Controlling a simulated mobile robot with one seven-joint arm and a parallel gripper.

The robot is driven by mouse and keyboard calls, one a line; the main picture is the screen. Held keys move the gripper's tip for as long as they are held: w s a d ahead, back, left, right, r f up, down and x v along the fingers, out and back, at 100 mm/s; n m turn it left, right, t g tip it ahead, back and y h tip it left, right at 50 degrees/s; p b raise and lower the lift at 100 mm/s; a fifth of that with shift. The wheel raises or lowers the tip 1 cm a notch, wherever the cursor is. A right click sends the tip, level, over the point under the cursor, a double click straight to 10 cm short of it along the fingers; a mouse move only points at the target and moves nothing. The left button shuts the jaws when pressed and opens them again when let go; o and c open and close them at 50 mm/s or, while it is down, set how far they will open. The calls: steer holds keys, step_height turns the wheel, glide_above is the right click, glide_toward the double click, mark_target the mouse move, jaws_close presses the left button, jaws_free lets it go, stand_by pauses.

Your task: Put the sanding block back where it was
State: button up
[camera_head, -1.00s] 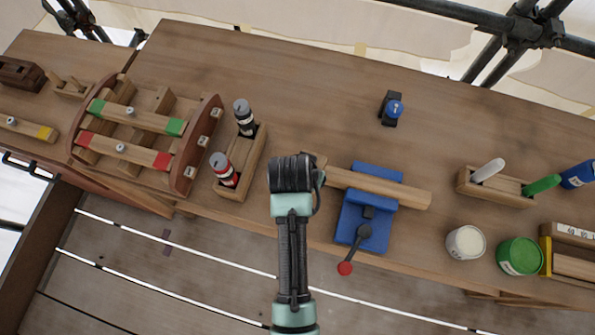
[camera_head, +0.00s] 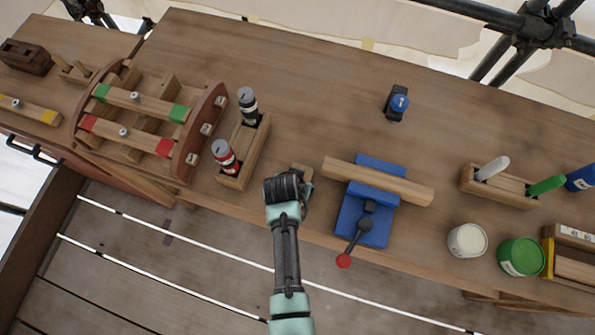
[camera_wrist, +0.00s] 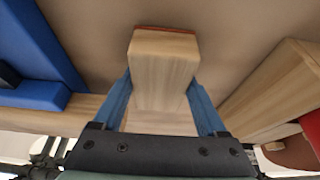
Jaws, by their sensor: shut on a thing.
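In the wrist view the sanding block (camera_wrist: 163,62), a pale wooden block with a reddish far edge, sits between the two blue fingers of my gripper (camera_wrist: 163,100). The gripper is shut on it. In the head view my gripper (camera_head: 298,186) is at the bench's front edge, between the wooden holder with two cans and the blue vise. Only a small corner of the block (camera_head: 301,171) shows there past my wrist. I cannot tell whether the block touches the bench top.
The blue vise (camera_head: 352,222) clamps a wooden bar (camera_head: 405,188) just right of my gripper. The holder (camera_head: 246,158) with two cans stands to the left. A small blue-topped tool (camera_head: 398,104) stands farther back. The bench (camera_head: 320,110) behind my gripper is clear.

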steer(key=shift+f, duration=0.15)
steer(key=shift+f, duration=0.15)
steer(key=o, duration=1.2)
steer(key=shift+o, duration=0.2)
